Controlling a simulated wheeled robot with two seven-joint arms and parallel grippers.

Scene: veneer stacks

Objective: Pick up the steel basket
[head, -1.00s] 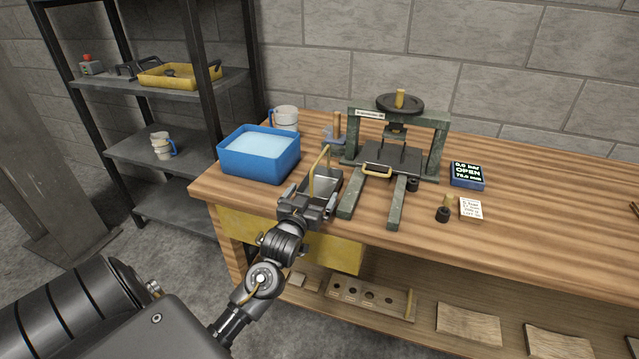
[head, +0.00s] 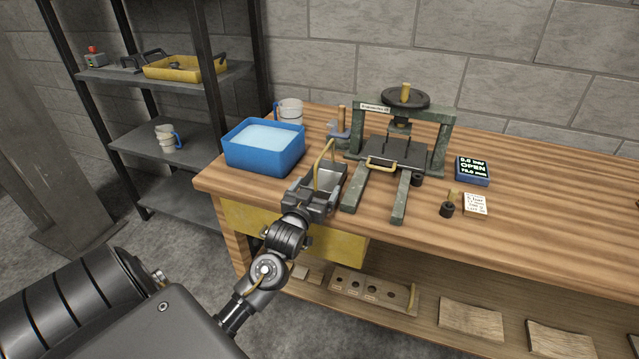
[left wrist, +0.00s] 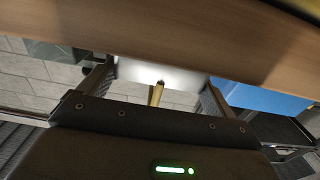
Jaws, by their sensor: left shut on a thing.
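The steel basket (head: 330,177) is a small open grey metal box with a tall brass-coloured handle. It is at the front left of the workbench in the head view, right of the blue tub. My left gripper (head: 316,196) reaches in from the front and is shut on the basket, hiding its near end. In the left wrist view the bright steel basket (left wrist: 165,72) shows between my left gripper's fingers (left wrist: 158,88), with the brass handle beside it. I cannot tell whether the basket touches the bench. My right gripper is not in view.
The blue tub (head: 263,156) stands close to the left of the basket. A green press (head: 398,150) stands close on its right. A black-and-blue display (head: 472,171), a note card and a small black weight are farther right. A dark shelf rack is at the left.

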